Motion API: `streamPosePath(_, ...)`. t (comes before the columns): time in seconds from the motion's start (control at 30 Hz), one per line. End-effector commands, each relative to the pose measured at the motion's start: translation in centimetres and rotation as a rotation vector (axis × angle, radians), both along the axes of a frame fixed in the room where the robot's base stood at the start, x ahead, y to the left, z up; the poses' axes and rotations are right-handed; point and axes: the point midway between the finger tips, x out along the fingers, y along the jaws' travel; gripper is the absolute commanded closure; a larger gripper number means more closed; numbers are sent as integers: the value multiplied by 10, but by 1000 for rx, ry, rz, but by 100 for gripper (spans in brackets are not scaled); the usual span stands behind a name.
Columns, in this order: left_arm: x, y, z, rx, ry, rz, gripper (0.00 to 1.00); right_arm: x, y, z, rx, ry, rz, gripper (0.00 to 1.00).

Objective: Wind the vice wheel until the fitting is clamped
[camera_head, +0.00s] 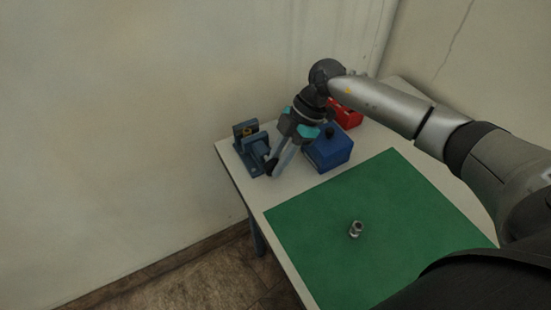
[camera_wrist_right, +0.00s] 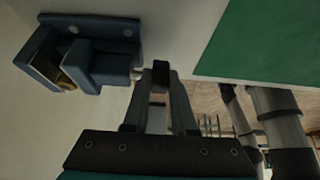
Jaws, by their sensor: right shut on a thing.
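The blue vice (camera_head: 248,150) stands on the table's far left corner. A brass-coloured fitting (camera_head: 248,131) sits between its jaws; in the right wrist view the brass piece (camera_wrist_right: 68,76) also shows there, but I cannot tell whether both jaws touch it. The dark vice wheel (camera_wrist_right: 160,72) is seen edge-on at the end of the vice's screw. My right gripper (camera_wrist_right: 160,80) is shut on the wheel, a finger on each side. In the head view the right gripper (camera_head: 273,168) reaches down beside the vice and partly hides the wheel. My left gripper is not in view.
A blue box (camera_head: 332,153) with a black knob stands close right of my right gripper. A red box (camera_head: 348,117) is behind it, partly hidden by my arm. A green mat (camera_head: 330,255) covers the front, with a small metal fitting (camera_head: 356,229) on it. A wall is behind.

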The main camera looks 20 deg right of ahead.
Motion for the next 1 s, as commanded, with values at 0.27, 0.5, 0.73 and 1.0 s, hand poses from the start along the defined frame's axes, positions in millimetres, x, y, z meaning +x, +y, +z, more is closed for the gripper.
streamPosePath(0.27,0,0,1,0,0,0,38,0,-2,-1,86,9,0,100)
streamPosePath(0.5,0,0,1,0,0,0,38,-1,-2,-1,100,11,3,100)
streamPosePath(0.73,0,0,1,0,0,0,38,-1,-2,-1,99,12,4,100)
streamPosePath(1.0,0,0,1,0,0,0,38,-1,-2,-1,98,11,2,45)
